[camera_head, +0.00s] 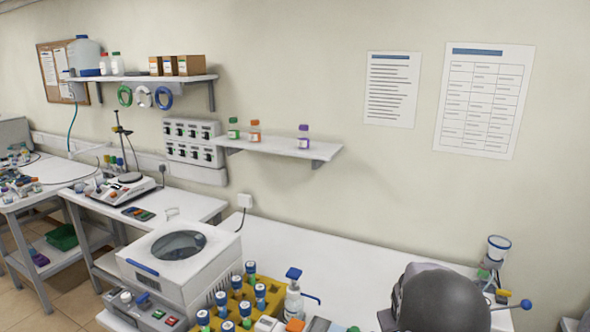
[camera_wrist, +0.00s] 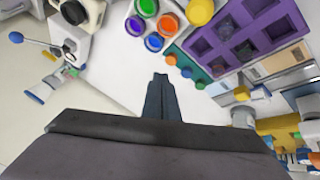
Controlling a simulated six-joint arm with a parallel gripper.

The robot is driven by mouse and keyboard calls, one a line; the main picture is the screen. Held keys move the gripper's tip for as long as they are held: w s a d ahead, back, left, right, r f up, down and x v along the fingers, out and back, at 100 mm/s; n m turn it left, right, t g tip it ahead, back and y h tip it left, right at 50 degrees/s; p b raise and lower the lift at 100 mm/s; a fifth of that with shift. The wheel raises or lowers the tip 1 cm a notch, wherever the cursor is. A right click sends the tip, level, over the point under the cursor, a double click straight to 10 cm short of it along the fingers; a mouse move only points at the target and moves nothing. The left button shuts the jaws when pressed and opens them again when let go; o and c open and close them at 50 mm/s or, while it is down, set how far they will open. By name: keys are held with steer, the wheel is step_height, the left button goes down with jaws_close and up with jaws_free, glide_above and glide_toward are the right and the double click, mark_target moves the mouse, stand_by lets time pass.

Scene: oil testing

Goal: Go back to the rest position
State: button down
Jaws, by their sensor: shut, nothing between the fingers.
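My gripper (camera_wrist: 160,80) shows in the wrist view with its two dark fingers together, shut and empty. It points over the white bench top (camera_wrist: 110,85), and nothing touches the fingertips. In the head view a dark rounded part of my arm fills the lower right over the bench, and my fingers are hidden there.
The wrist view shows a purple rack (camera_wrist: 262,30), colored round caps (camera_wrist: 153,42) and a white instrument (camera_wrist: 85,20) near the gripper. In the head view a centrifuge (camera_head: 150,262), a yellow tube rack (camera_head: 270,295) and a pump bottle (camera_head: 294,300) crowd the bench's left part.

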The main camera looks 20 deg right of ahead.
steer(key=s+a+n+g+y, duration=0.1)
steer(key=s+a, duration=0.1)
steer(key=a, duration=0.7)
steer(key=s+a+y, duration=0.1)
steer(key=s+a, duration=0.1)
steer(key=a, duration=0.7)
steer(key=s+a+n+g+y, duration=0.2)
steer(key=s+a+g+y, duration=0.1)
steer(key=s+a, duration=1.2)
step_height(320, 180, down, 40)
steer(key=w+b, duration=0.1)
steer(key=b, duration=3.8)
steer(key=shift+w+a+r+b, duration=0.25)
steer(key=shift+a+b, duration=0.05)
steer(key=shift+a, duration=0.1)
